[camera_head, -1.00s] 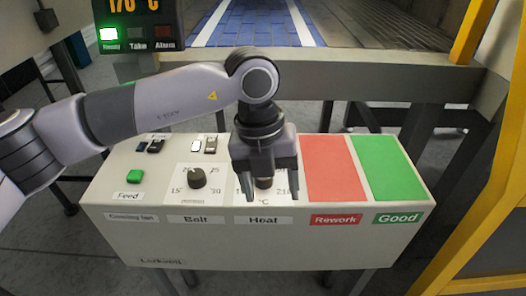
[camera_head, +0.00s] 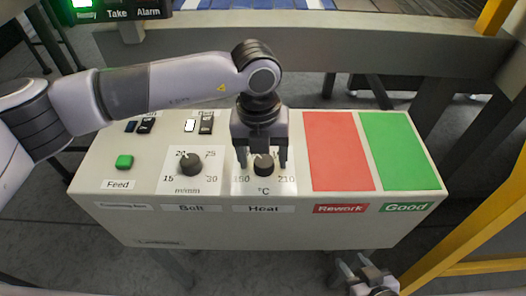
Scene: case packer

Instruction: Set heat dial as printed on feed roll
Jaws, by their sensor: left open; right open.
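The heat dial (camera_head: 263,165) is a round black knob on the sloped panel, above the Heat label (camera_head: 263,209), with 150 and 210 printed beside it. My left gripper (camera_head: 262,163) is open and points down at the dial, one finger on each side of it; I cannot tell whether they touch it. The gripper body hides the upper part of the dial's scale. My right gripper (camera_head: 350,265) is open and empty at the bottom edge, below and in front of the panel. The feed roll is not in view.
The belt dial (camera_head: 190,163) stands left of the heat dial. The green Feed button (camera_head: 124,162) is further left. Flat red Rework (camera_head: 338,150) and green Good (camera_head: 398,150) areas lie to the right. A grey beam (camera_head: 330,45) crosses behind the panel.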

